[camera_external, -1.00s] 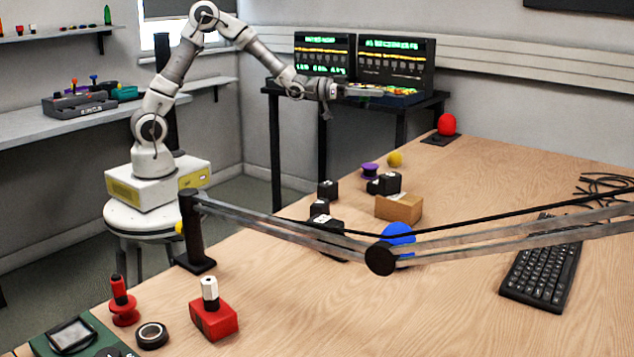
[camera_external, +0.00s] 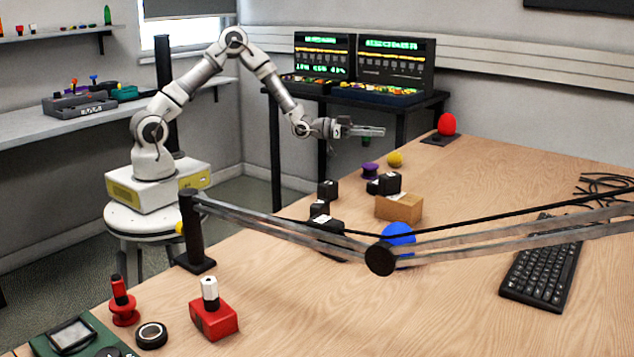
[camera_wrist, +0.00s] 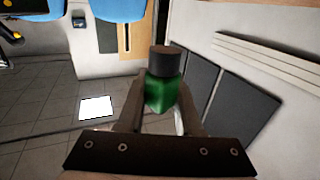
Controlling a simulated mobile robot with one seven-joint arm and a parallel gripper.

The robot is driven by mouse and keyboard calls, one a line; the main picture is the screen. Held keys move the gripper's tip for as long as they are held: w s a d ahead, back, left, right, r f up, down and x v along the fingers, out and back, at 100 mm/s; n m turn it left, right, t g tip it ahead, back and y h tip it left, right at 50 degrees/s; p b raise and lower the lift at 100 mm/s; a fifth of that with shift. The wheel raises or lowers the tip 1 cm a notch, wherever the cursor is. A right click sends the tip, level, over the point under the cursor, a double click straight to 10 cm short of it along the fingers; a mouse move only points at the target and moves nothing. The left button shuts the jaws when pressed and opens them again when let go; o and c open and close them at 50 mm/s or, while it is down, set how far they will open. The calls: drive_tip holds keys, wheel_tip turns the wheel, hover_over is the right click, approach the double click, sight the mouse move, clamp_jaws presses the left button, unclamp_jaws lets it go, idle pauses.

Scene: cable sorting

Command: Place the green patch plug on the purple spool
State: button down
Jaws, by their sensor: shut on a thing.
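My gripper (camera_external: 378,131) is shut on the green patch plug, above the far end of the table. In the wrist view the green plug (camera_wrist: 162,94), with its dark round cap, sits between the two fingers. In the external view the plug (camera_external: 366,141) shows as a small green piece below the fingers. The purple spool (camera_external: 370,170) stands upright on the table, below the gripper and apart from the plug.
A yellow ball (camera_external: 395,159) lies just right of the spool. Several small black boxes (camera_external: 327,190) and a cardboard box (camera_external: 398,207) stand nearer. A lamp arm (camera_external: 285,227) crosses the table's front. A red dome (camera_external: 446,124) stands at the far right.

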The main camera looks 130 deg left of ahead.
drive_tip(key=a+f, duration=0.1)
drive_tip(key=a, duration=0.1)
drive_tip(key=s+a+f+b, duration=0.1)
drive_tip(key=a+f, duration=0.1)
drive_tip(key=a, duration=0.1)
drive_tip(key=s+a+f, duration=0.1)
drive_tip(key=a+f, duration=0.1)
drive_tip(key=shift+s+a, duration=0.1)
drive_tip(key=shift+a, duration=0.2)
drive_tip(key=shift+f+b, duration=0.75)
drive_tip(key=shift+f, duration=1.1)
drive_tip(key=shift+f, duration=0.25)
drive_tip(key=c, duration=0.6)
unclamp_jaws()
